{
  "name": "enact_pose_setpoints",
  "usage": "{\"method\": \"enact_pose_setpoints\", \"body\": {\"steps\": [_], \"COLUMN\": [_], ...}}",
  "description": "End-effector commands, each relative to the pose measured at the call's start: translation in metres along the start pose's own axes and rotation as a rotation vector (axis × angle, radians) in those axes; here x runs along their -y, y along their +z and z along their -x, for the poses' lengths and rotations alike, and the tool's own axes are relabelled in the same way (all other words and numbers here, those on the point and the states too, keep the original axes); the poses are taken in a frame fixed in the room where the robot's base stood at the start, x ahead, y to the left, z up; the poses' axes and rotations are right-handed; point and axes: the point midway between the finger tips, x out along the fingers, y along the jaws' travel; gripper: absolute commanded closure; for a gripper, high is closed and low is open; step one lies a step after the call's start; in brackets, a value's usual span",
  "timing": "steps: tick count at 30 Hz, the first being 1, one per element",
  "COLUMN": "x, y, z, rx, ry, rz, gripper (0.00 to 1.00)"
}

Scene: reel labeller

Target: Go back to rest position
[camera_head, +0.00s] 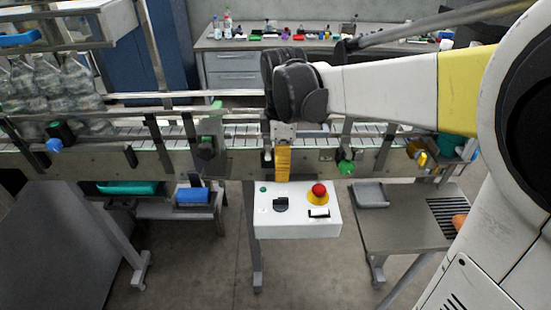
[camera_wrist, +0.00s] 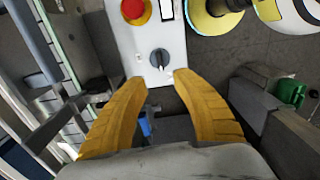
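My gripper (camera_head: 283,180) hangs in front of the conveyor, above the white control box (camera_head: 265,228), in the head view. In the wrist view my gripper's (camera_wrist: 159,79) two yellow fingers are spread apart with nothing between the tips. The box (camera_wrist: 130,45) lies beyond them. It carries a red mushroom button (camera_head: 319,190) on a yellow base, a black rotary knob (camera_head: 281,203), a small green light or button and a dark slot-like part. The knob also shows in the wrist view (camera_wrist: 160,57), close to the gap between the fingertips. I see no contact with the box.
The conveyor (camera_head: 235,135) runs across behind the box, with clear bottles (camera_head: 50,85) at left. A cluttered workbench (camera_head: 240,45) stands behind. A grey table (camera_head: 395,225) is at right, and a blue item (camera_head: 193,195) sits on a low stand. Floor below the box is clear.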

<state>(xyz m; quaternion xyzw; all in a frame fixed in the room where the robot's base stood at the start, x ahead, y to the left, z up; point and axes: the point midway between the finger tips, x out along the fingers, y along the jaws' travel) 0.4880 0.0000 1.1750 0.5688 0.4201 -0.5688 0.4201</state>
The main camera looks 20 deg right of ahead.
Motion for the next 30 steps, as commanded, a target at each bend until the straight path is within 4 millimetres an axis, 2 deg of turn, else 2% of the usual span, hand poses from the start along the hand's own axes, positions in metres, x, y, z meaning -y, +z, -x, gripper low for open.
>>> {"method": "enact_pose_setpoints", "body": {"steps": [13, 17, 20, 23, 30], "x": [0.0, 0.007, 0.023, 0.046, 0.096], "y": [0.0, 0.002, 0.007, 0.014, 0.03], "z": [0.002, 0.0, -0.004, -0.013, -0.048], "rx": [0.0, -0.008, -0.035, -0.091, -0.317], "ry": [0.0, 0.025, 0.085, 0.169, 0.338], "rz": [-0.001, -0.054, -0.185, -0.386, -0.893], "gripper": [0.67, 0.67, 0.67, 0.67, 0.67]}}
